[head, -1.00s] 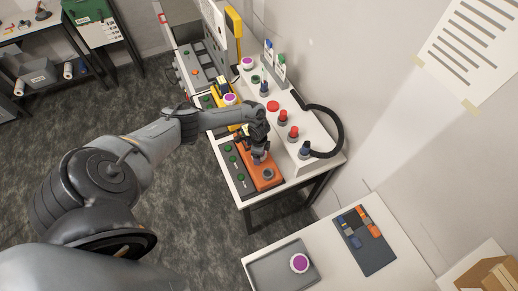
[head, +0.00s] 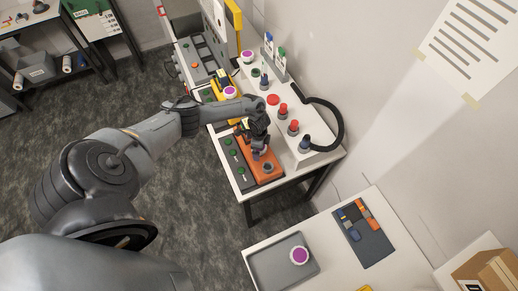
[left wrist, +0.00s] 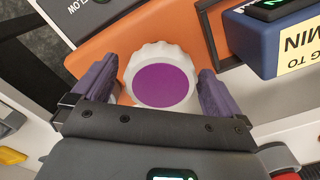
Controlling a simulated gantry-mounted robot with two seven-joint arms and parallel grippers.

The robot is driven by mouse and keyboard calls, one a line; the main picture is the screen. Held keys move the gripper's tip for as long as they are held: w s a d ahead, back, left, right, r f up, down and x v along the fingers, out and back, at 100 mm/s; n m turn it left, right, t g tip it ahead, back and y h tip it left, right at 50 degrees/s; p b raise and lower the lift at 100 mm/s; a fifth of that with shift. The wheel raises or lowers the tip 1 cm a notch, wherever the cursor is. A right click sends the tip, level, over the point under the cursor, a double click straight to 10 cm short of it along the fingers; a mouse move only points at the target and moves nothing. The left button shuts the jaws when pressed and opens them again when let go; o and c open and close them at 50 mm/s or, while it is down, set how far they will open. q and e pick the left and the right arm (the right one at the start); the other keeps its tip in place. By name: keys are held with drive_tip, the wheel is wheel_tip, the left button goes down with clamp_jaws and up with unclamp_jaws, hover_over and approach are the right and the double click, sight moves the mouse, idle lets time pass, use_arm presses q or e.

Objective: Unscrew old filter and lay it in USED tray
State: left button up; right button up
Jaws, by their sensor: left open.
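A white ribbed filter with a purple top (left wrist: 163,84) stands at the orange housing (left wrist: 93,42) in the left wrist view. My left gripper (left wrist: 157,92) is open, with one finger on each side of the filter. I cannot tell whether either finger touches it. In the head view my left gripper (head: 258,145) is over the orange housing (head: 265,173) on the bench, and hides most of that filter. No USED label is readable. My right gripper is not in view.
A dark blue box with a sign (left wrist: 275,37) stands close by the right finger. Red-topped fittings (head: 293,127) and a black hose (head: 340,125) are on the bench to the right.

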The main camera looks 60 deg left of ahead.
use_arm(q)
drive_tip(key=m+b, duration=0.2)
drive_tip(key=m, duration=0.2)
drive_tip(key=m+b, duration=0.2)
drive_tip(key=m, duration=0.2)
drive_tip(key=m+b, duration=0.2)
drive_tip(key=m, duration=0.2)
drive_tip(key=shift+a+f, duration=0.1)
drive_tip(key=shift+f, duration=0.2)
drive_tip(key=m+b, duration=0.7)
drive_tip(key=m, duration=0.3)
drive_tip(key=shift+m, duration=0.4)
drive_tip(key=shift+r+m+b, duration=0.15)
drive_tip(key=shift+m+b, duration=0.3)
drive_tip(key=shift+m, duration=0.55)
drive_tip(key=shift+r+m, duration=0.15)
drive_tip(key=shift+m, duration=0.15)
